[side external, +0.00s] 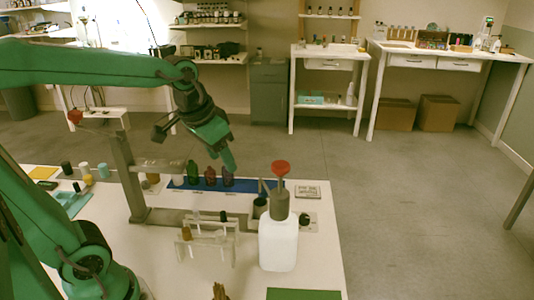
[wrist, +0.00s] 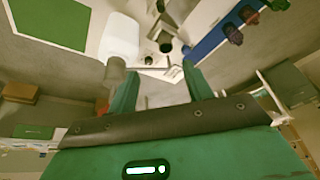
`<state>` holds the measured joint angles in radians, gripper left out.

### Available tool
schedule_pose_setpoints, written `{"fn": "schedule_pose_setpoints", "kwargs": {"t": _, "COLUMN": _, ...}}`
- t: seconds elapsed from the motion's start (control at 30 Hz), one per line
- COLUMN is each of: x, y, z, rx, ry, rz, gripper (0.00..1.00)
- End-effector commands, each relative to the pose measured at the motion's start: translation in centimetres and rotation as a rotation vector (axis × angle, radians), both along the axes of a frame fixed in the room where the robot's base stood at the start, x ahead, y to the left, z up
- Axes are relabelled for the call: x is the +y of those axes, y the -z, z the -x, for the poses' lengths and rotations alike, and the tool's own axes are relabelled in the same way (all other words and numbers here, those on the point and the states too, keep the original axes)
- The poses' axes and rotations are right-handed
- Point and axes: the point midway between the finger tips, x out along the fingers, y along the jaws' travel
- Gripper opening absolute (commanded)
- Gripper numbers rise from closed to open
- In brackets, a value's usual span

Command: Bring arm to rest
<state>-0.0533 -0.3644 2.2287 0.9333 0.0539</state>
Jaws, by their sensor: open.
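My gripper (side external: 226,146) is green and hangs in the air above the back of the white table (side external: 315,245). It is open and empty; in the wrist view its two fingers (wrist: 160,85) stand apart with nothing between them. Below it in the side view, a green bottle (side external: 193,173), a dark red bottle (side external: 210,177) and a purple bottle (side external: 228,176) stand in a row on a blue strip (side external: 245,187). The gripper does not touch them.
A white jug (side external: 278,243) with a grey neck and red top stands at the front right of the bottles. A small rack with vials (side external: 208,240) is left of it. A grey metal post (side external: 128,175) stands left of the row. A green mat (side external: 303,294) lies at the front edge.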

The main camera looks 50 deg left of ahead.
Motion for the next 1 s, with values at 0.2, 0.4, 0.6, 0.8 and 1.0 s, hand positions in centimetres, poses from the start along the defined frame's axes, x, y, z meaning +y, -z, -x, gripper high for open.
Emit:
{"fn": "schedule_pose_setpoints", "kwargs": {"t": 0.2, "x": -0.9, "y": -0.2, "z": 3.9, "rx": -0.067, "ry": 0.003, "rz": 0.005, "gripper": 0.51}}
{"fn": "schedule_pose_setpoints", "kwargs": {"t": 0.4, "x": -1.4, "y": 0.3, "z": 6.7, "rx": -0.118, "ry": 0.004, "rz": 0.013, "gripper": 0.51}}
{"fn": "schedule_pose_setpoints", "kwargs": {"t": 0.6, "x": -1.6, "y": 0.8, "z": 8.1, "rx": -0.145, "ry": 0.005, "rz": 0.017, "gripper": 0.51}}
{"fn": "schedule_pose_setpoints", "kwargs": {"t": 0.8, "x": -1.7, "y": 0.9, "z": 8.4, "rx": -0.148, "ry": 0.004, "rz": 0.018, "gripper": 0.51}}
{"fn": "schedule_pose_setpoints", "kwargs": {"t": 1.0, "x": -1.6, "y": 0.9, "z": 8.3, "rx": -0.148, "ry": 0.004, "rz": 0.018, "gripper": 0.51}}
